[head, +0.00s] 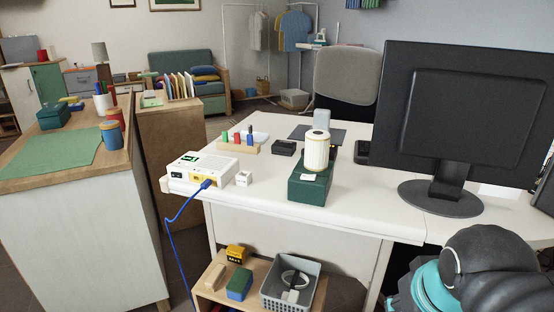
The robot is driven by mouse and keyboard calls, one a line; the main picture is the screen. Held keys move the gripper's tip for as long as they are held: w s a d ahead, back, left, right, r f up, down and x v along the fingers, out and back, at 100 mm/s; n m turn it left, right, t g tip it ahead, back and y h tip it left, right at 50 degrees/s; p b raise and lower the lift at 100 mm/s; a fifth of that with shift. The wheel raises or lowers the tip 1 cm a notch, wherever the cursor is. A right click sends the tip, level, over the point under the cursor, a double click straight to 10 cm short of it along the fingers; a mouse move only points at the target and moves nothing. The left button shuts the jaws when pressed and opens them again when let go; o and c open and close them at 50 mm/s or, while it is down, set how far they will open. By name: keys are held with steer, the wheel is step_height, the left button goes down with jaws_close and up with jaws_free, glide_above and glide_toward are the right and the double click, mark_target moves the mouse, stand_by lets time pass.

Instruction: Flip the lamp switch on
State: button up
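A cream, ribbed cylinder (316,153) that looks like a small lamp stands upright on or just behind a dark green box (309,188) on the white desk (265,203). A small white label or plate lies on top of the green box. A second possible lamp with a grey shade (99,51) stands in the left background. I cannot make out a lamp switch or its position, or tell whether either lamp is lit. My arm shows at the lower right, beside the desk, but my gripper is out of view.
A white device (201,165) with a blue cable (180,208) sits at the desk's left corner, beside a white cube (244,178). A large monitor (462,110) stands on the right. A grey basket (290,290) is on the low shelf. The desk's front middle is clear.

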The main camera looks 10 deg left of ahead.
steer(key=w+a+r+n+g, duration=0.1)
steer(key=w+a+r+n, duration=0.15)
steer(key=w+r, duration=0.65)
step_height(320, 180, up, 14)
steer(key=n+g+p, duration=0.3)
steer(key=n+g, duration=0.1)
steer(key=n, duration=0.9)
glide_above(305, 175)
steer(key=shift+m, duration=0.25)
step_height(305, 175, down, 14)
steer(key=shift+r+b, duration=0.25)
steer(key=shift+b, duration=0.4)
jaws_close()
